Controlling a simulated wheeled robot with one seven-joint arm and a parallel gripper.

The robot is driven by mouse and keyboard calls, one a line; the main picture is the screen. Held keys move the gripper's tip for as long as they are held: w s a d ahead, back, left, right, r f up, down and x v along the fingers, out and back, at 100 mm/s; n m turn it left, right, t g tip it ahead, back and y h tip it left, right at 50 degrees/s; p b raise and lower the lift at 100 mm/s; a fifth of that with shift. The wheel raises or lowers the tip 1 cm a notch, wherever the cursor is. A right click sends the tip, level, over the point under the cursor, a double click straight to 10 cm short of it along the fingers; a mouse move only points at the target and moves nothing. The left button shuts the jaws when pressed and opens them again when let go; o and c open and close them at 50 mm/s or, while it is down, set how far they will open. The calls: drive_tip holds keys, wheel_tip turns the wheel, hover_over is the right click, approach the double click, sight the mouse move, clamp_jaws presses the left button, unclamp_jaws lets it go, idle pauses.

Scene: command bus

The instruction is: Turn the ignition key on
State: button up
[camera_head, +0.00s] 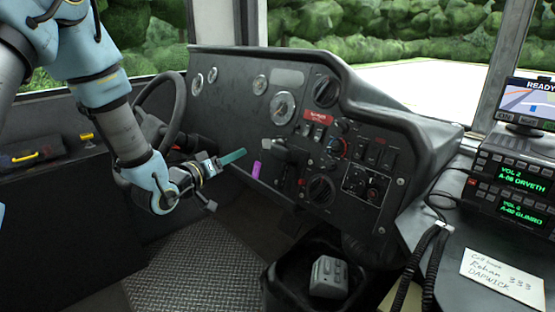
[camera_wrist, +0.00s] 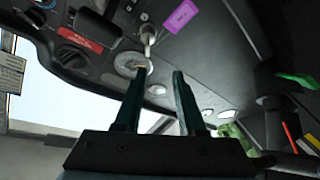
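My gripper (camera_head: 232,157) has two dark teal fingers and is in front of the dashboard, left of the purple tag. In the wrist view my gripper (camera_wrist: 162,72) has its fingers apart with nothing between them. A purple tag (camera_head: 256,169) hangs low on the dashboard; the purple tag (camera_wrist: 180,16) also shows at the top of the wrist view. Beside it in the wrist view is a small silver, key-like piece (camera_wrist: 148,38) on the panel, beyond the fingertips and apart from them. I cannot tell for certain that it is the ignition key.
The steering wheel (camera_head: 165,105) is just left of my gripper. The dashboard (camera_head: 235,95) carries gauges, a red label (camera_head: 318,117) and dark knobs (camera_head: 321,190). A bin (camera_head: 300,280) stands below. Radios (camera_head: 518,180) and a coiled cord are at right.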

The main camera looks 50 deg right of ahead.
sight(266, 142)
drive_tip(key=shift+g+h, duration=0.4)
drive_tip(key=d, duration=1.2)
drive_tip(key=shift+w+d+p, duration=0.15)
drive_tip(key=shift+p, duration=0.25)
drive_tip(key=shift+c, duration=0.4)
clamp_jaws()
drive_tip(key=shift+f, duration=0.15)
